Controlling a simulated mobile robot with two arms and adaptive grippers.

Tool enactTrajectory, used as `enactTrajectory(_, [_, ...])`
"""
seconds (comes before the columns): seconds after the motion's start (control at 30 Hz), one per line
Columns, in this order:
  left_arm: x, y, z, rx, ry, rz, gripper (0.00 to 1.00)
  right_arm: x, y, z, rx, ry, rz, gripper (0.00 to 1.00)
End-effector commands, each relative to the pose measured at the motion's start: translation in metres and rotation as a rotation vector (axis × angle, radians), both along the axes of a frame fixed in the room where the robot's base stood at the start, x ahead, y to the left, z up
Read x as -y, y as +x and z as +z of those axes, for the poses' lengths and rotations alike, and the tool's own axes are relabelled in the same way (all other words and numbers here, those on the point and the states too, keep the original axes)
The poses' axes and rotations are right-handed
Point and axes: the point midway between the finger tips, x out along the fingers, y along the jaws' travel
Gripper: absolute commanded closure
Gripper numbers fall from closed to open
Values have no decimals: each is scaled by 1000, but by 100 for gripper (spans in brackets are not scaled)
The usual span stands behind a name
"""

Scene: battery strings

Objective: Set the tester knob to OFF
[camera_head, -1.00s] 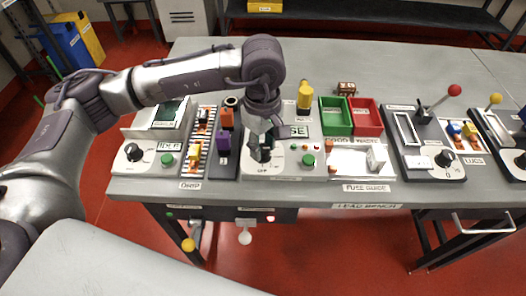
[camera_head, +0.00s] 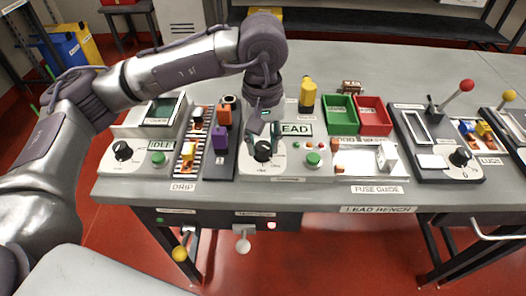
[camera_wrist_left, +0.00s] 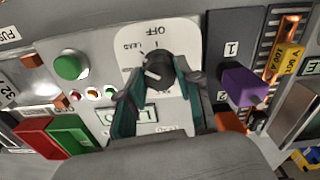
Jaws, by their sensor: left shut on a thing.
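The tester knob (camera_head: 263,151) is black with a white pointer mark, on a pale panel in the middle of the bench. In the left wrist view, the knob (camera_wrist_left: 154,68) sits between my fingertips, with OFF printed above it and LEAD to its upper left. The tester display (camera_head: 297,129) reads LEAD. My left gripper (camera_head: 263,139) reaches down from above and is shut on the knob; it also shows in the left wrist view (camera_wrist_left: 157,74). The fingers hide parts of the dial. My right gripper is not in view.
A green button (camera_head: 313,159) is right of the knob. A purple block (camera_head: 219,138) stands close on its left. Green (camera_head: 340,115) and red (camera_head: 374,116) bins stand behind right. Another black knob (camera_head: 122,150) is at the far left.

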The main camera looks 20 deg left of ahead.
Motion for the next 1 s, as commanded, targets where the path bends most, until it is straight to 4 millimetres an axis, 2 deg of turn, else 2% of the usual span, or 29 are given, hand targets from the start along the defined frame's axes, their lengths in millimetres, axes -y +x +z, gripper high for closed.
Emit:
enactTrajectory(0.03, [0,0,-4,2,1,-39,93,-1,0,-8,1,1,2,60])
enactTrajectory(0.47, [0,0,-3,-2,1,-121,93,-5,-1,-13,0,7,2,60])
enactTrajectory(0.63, [0,0,-7,1,1,-323,93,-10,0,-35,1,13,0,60])
enactTrajectory(0.7, [-1,0,-5,1,2,-419,93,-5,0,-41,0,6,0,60])
enactTrajectory(0.77, [-1,0,-3,0,2,-459,93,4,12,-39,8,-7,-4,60])
enactTrajectory(0.83, [-1,0,-3,0,2,-509,93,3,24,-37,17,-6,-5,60])
enactTrajectory(1.0, [0,0,-2,-2,0,-576,93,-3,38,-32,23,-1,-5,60])
